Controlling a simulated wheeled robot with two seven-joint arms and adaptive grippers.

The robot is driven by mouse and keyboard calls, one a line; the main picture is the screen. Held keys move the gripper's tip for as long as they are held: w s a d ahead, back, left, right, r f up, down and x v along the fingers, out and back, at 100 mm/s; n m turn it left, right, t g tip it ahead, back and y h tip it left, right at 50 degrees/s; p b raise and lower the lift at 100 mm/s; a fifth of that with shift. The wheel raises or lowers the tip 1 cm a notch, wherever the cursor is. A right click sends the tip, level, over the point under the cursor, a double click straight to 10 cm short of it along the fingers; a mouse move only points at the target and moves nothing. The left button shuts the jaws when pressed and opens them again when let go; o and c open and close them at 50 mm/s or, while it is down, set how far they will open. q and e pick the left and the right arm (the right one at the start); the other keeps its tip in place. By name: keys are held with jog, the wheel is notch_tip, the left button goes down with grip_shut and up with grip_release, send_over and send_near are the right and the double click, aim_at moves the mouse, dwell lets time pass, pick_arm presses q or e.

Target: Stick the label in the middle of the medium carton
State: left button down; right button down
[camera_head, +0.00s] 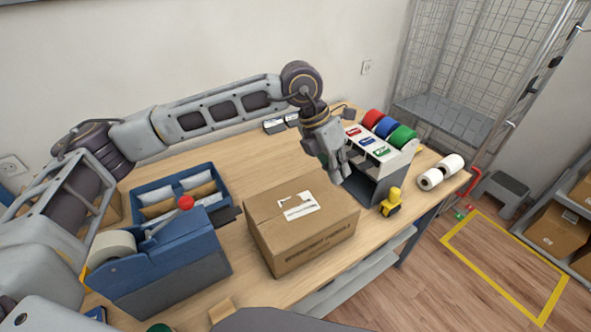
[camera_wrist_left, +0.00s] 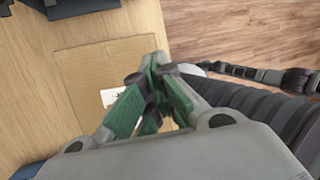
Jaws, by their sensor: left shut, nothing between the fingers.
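The medium carton (camera_head: 318,238) is a closed brown box on the wooden table, in the middle of the head view. A white label (camera_head: 298,206) with black print lies on its top face, near the middle and slightly turned. I cannot tell whether it is pressed flat all over. My left gripper (camera_head: 342,176) is shut and empty, above the carton's far right side. In the left wrist view the gripper (camera_wrist_left: 155,112) shows green finger pads and partly hides the label (camera_wrist_left: 110,96) and carton (camera_wrist_left: 88,72). My right gripper is not in view.
A blue tape dispenser (camera_head: 165,262) and a blue tray of envelopes (camera_head: 180,190) stand left of the carton. A grey rack (camera_head: 385,165) with red, blue and green rolls stands right, with a yellow item (camera_head: 391,204) beside it. White rolls (camera_head: 430,179) are farther right.

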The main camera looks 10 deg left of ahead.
pick_arm(q)
jog(key=a+f+n+y, duration=0.2)
jog(key=a+n+y, duration=0.3)
jog(key=a+n, duration=0.4)
jog(key=shift+s+a+n, duration=0.15)
jog(key=shift+n, duration=0.55)
jog(key=shift+f+b, duration=1.3)
jog(key=shift+f, duration=2.2)
jog(key=shift+f+b, duration=0.3)
jog(key=shift+f, duration=0.05)
